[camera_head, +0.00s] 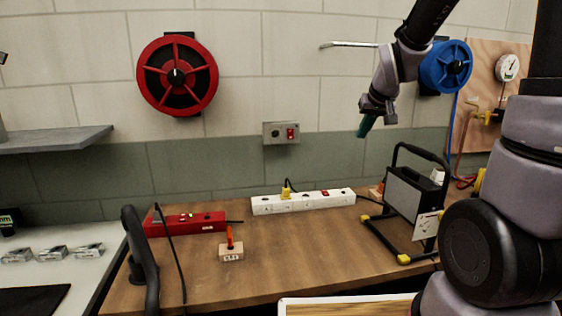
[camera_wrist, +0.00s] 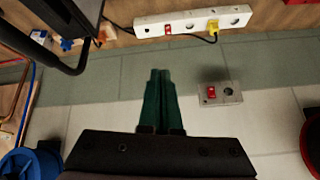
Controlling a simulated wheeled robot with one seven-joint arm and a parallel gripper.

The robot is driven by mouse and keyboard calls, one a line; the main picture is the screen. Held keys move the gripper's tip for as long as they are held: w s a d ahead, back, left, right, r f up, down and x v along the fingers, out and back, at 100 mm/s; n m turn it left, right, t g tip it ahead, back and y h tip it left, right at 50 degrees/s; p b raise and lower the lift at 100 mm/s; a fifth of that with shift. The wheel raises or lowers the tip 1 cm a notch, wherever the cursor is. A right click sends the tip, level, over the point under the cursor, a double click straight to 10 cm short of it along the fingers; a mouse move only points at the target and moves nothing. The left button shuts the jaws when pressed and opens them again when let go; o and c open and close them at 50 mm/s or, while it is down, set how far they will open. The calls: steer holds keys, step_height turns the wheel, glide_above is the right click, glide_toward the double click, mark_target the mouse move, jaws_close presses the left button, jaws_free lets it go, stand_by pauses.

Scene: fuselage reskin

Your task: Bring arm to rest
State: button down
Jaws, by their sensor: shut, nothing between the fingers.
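My gripper (camera_head: 365,127) hangs in the air in front of the wall, above the wooden workbench (camera_head: 290,268). Its green fingers point down and are closed together with nothing between them. They also show in the wrist view (camera_wrist: 160,74). My arm comes in from the top right of the head view, and its dark and grey links fill the right edge. The gripper touches nothing that I can see.
A work lamp (camera_head: 408,195), a white power strip (camera_head: 300,203) and a red power strip (camera_head: 185,224) stand on the bench. A wall switch box (camera_head: 281,133), a red reel (camera_head: 177,75) and a blue reel (camera_head: 445,67) are on the wall. A grey shelf (camera_head: 55,139) juts out left.

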steer(key=s+r+m, duration=0.1)
steer(key=s+r, duration=0.2)
steer(key=s, duration=0.4)
steer(key=s+r+m, duration=0.1)
steer(key=s+r, duration=0.3)
steer(key=s, duration=0.3)
steer(key=s+r+m+y, duration=0.1)
steer(key=s+r, duration=0.2)
steer(key=s, duration=0.5)
steer(key=shift+d+r+m, duration=0.25)
steer(key=shift+r+m, duration=0.05)
steer(key=shift+r, duration=0.1)
